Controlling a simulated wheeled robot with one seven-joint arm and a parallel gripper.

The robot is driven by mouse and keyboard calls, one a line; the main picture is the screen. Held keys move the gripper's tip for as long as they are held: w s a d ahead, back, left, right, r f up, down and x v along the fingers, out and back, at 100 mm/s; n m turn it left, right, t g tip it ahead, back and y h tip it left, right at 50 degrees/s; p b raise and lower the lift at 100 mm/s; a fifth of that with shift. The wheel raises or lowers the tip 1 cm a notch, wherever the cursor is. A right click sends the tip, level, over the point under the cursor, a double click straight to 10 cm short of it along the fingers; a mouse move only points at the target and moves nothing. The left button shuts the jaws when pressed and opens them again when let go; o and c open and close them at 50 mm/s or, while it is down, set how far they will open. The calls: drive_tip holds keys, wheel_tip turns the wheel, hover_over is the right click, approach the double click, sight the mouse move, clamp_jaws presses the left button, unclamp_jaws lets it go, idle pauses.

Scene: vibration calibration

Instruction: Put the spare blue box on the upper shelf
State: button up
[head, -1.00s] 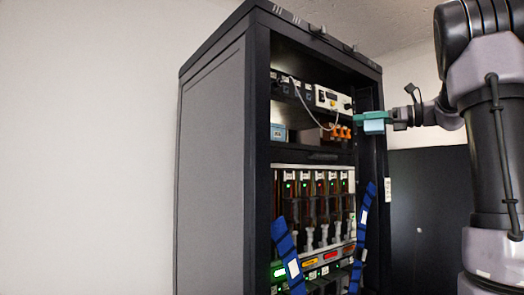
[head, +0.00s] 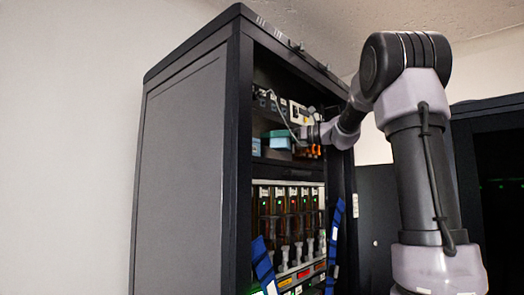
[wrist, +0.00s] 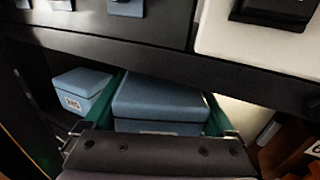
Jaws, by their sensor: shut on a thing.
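A blue box (wrist: 165,100) sits between the green fingers of my gripper (wrist: 160,112) in the wrist view, one finger along each side. In the head view this held box (head: 279,138) is inside the rack's upper bay, and my wrist comes in from the right. A second blue box (wrist: 78,88) with a white label stands on the left, beside the held one with a small gap. It also shows in the head view (head: 256,147) at the left of the bay. The upper shelf (head: 280,160) runs beneath them. I cannot tell whether the held box touches the shelf.
A shelf edge (wrist: 130,45) with instruments on it runs close above the held box. Orange connectors (head: 311,151) are right of the boxes, and a grey cable (head: 283,112) hangs in front. Blue straps (head: 334,235) and lit modules (head: 292,205) are lower in the rack.

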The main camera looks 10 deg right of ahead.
sight(289, 147)
drive_tip(key=x, duration=0.3)
drive_tip(key=shift+w+a, duration=0.2)
drive_tip(key=shift+f, duration=1.75)
drive_tip(key=shift+f, duration=0.1)
drive_tip(key=o, duration=1.2)
drive_tip(key=shift+f, duration=0.1)
drive_tip(key=shift+o, duration=0.2)
drive_tip(key=shift+r, duration=0.2)
drive_tip(key=shift+s+d, duration=0.15)
drive_tip(key=shift+d, duration=0.2)
drive_tip(key=v, duration=1.1)
drive_tip(key=shift+s, duration=0.2)
